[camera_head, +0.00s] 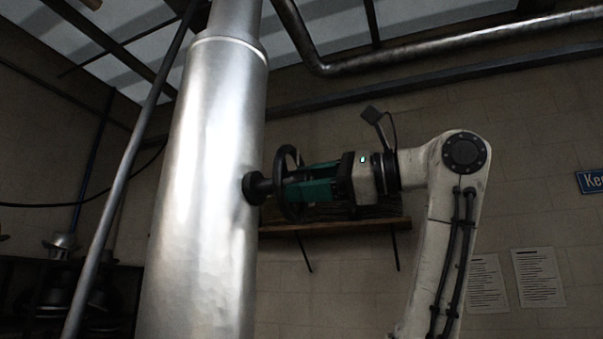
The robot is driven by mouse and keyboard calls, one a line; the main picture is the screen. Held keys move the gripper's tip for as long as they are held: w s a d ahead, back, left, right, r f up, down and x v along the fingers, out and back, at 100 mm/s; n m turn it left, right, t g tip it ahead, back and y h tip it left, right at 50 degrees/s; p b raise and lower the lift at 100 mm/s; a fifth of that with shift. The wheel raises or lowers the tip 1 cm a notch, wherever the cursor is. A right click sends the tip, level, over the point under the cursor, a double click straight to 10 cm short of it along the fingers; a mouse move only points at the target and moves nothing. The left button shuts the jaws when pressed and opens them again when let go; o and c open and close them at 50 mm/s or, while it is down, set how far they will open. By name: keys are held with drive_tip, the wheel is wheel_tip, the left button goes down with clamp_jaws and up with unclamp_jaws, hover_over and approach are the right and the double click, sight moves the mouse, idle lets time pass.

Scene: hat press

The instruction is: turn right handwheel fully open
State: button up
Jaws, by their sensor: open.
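The right handwheel (288,160) is a dark spoked ring seen nearly edge-on. It sits on a short dark stem that comes out of the right side of a large silver cylinder (205,180). My gripper (290,183), dark with green sides, reaches in from the right, with its fingertips at the wheel. The jaws are open. The wheel's rim hides part of the fingertips, so I cannot tell whether they touch a spoke or the hub.
A wooden shelf (340,227) is on the brick wall behind my gripper. A thin slanted pole (118,195) stands left of the cylinder. A dark rack (60,290) with metal parts is at the lower left. Pipes (450,47) run overhead. Open space lies right of my arm.

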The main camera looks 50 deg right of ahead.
drive_tip(key=shift+w+a, duration=0.25)
drive_tip(key=shift+w, duration=0.25)
drive_tip(key=c, duration=0.8)
